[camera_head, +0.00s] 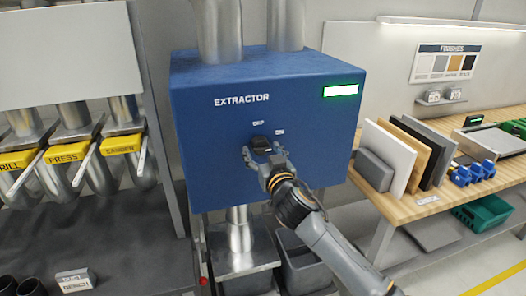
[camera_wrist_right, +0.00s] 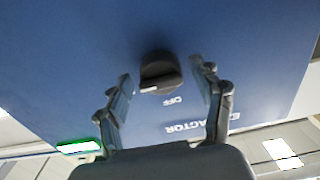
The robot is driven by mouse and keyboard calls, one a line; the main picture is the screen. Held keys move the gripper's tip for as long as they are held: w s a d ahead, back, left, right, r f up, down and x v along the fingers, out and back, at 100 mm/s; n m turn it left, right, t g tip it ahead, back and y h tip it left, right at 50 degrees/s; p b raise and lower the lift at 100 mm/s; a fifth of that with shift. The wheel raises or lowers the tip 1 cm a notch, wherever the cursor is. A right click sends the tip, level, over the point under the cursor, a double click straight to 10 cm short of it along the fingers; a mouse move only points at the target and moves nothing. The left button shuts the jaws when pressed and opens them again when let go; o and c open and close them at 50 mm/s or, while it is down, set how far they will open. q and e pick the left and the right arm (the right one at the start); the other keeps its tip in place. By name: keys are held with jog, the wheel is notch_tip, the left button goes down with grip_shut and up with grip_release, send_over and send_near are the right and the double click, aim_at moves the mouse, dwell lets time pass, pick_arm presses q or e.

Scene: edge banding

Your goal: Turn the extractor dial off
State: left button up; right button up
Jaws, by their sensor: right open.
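The extractor dial (camera_head: 260,143) is a black round knob on the front of the blue extractor box (camera_head: 215,160). The labels OFF and ON are printed above it, ON to the right. In the right wrist view the dial (camera_wrist_right: 160,72) appears upside down, with a white mark on its lower edge, slightly left of the OFF label. I cannot tell its exact setting. My right gripper (camera_head: 262,154) is open, with one finger on each side of the dial. In the wrist view gaps show between the fingers (camera_wrist_right: 161,80) and the dial. My left gripper is out of view.
A green lit display (camera_head: 341,90) is at the box's upper right. Metal ducts with yellow gates (camera_head: 68,153) stand at the left. A wooden bench (camera_head: 405,207) at the right holds boards (camera_head: 388,152) and blue parts (camera_head: 472,172). Grey bins (camera_head: 305,268) sit below the box.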

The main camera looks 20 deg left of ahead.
jog(key=c, duration=1.2)
jog(key=shift+o, duration=0.2)
jog(key=shift+n, duration=0.3)
jog(key=n, duration=0.3)
jog(key=n+p, duration=0.1)
jog(key=n, duration=0.4)
jog(key=shift+d+r, duration=0.1)
jog(key=n+p, duration=0.1)
jog(key=n, duration=0.3)
jog(key=shift+n, duration=0.3)
jog(key=shift+n+p, duration=0.5)
jog(key=shift+n, duration=1.8)
